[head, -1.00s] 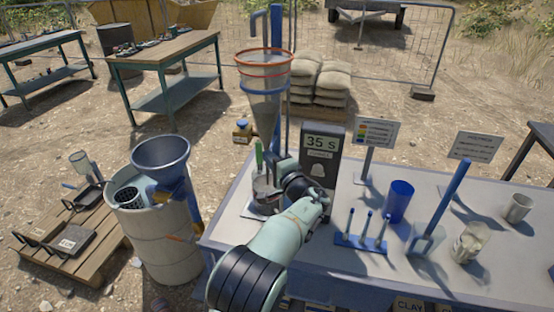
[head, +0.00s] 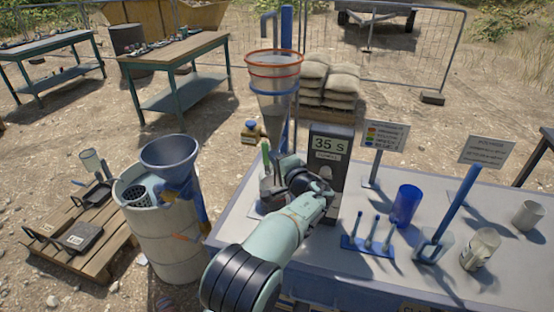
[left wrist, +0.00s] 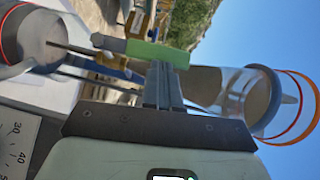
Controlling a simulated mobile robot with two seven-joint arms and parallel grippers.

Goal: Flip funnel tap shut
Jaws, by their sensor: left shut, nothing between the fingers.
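The clear funnel (head: 272,105), with an orange-red ring and a blue ring, hangs from a blue post above the table's left end. Its green tap handle (head: 266,151) stands roughly upright below the cone. My left gripper (head: 276,182) is at the tap, just below the funnel; its fingertips are hard to make out in the head view. In the left wrist view the closed, empty fingers (left wrist: 162,80) end right at the green handle (left wrist: 158,53); whether they touch it I cannot tell. The funnel cone (left wrist: 236,95) lies to their right there. My right gripper is out of view.
A timer box (head: 328,150) reading 35 s stands close right of my left gripper. A blue cup (head: 405,206), a blue rack (head: 368,246) and other cups stand further right on the table. A barrel with a blue funnel (head: 170,152) stands left of the table.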

